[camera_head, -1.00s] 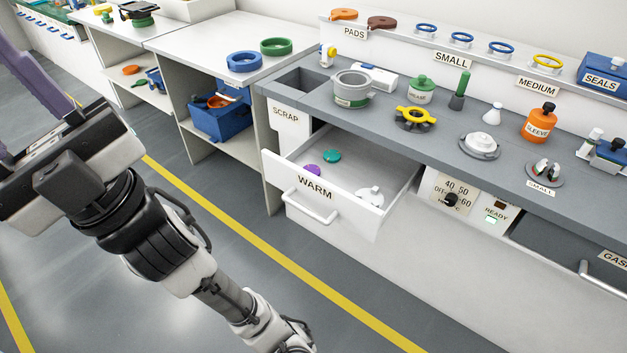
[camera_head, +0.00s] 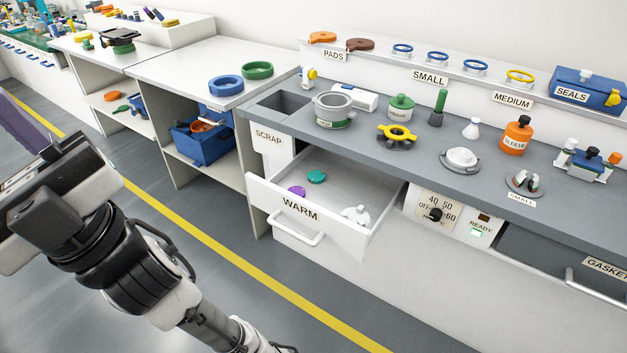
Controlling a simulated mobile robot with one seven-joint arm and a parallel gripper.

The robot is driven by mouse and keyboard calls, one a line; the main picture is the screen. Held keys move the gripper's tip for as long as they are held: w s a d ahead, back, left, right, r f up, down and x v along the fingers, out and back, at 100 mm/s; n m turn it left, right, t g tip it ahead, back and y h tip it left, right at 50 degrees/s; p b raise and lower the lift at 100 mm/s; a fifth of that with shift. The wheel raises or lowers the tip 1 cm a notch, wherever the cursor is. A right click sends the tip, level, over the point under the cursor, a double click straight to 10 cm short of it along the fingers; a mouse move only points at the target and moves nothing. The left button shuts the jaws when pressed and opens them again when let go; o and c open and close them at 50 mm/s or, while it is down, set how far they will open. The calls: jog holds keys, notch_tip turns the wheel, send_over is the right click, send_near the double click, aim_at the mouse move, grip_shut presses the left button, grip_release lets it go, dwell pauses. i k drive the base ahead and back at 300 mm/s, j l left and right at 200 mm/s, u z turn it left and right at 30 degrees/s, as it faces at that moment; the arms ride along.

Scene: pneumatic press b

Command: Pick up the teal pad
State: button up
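A white knobbed part (camera_head: 355,214) sits in the drawer's right part. Nothing covers the teal pad. My arm crosses the lower left of the head view, well apart from the drawer.
The grey worktop (camera_head: 400,150) above the drawer carries a grey pot (camera_head: 333,110), a yellow handwheel (camera_head: 397,136) and an orange SLEEVE bottle (camera_head: 517,138). A SCRAP opening (camera_head: 285,103) is at its left end. The floor before the drawer is clear, with a yellow line (camera_head: 235,260).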

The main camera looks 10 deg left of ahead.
aim_at(315, 176)
jog(key=z, duration=1.25)
jog(key=u, duration=0.4)
jog(key=j+u, duration=0.1)
jog(key=u, duration=0.7)
jog(key=i+u, duration=0.1)
jog(key=u, duration=0.3)
jog(key=i+j+z, duration=0.15)
jog(key=j, duration=0.25)
jog(key=i+j+z, duration=0.1)
jog(key=j, duration=0.35)
jog(key=i+j+z, duration=0.15)
jog(key=j, duration=0.3)
jog(key=i+j+z, duration=0.1)
jog(key=j, duration=0.35)
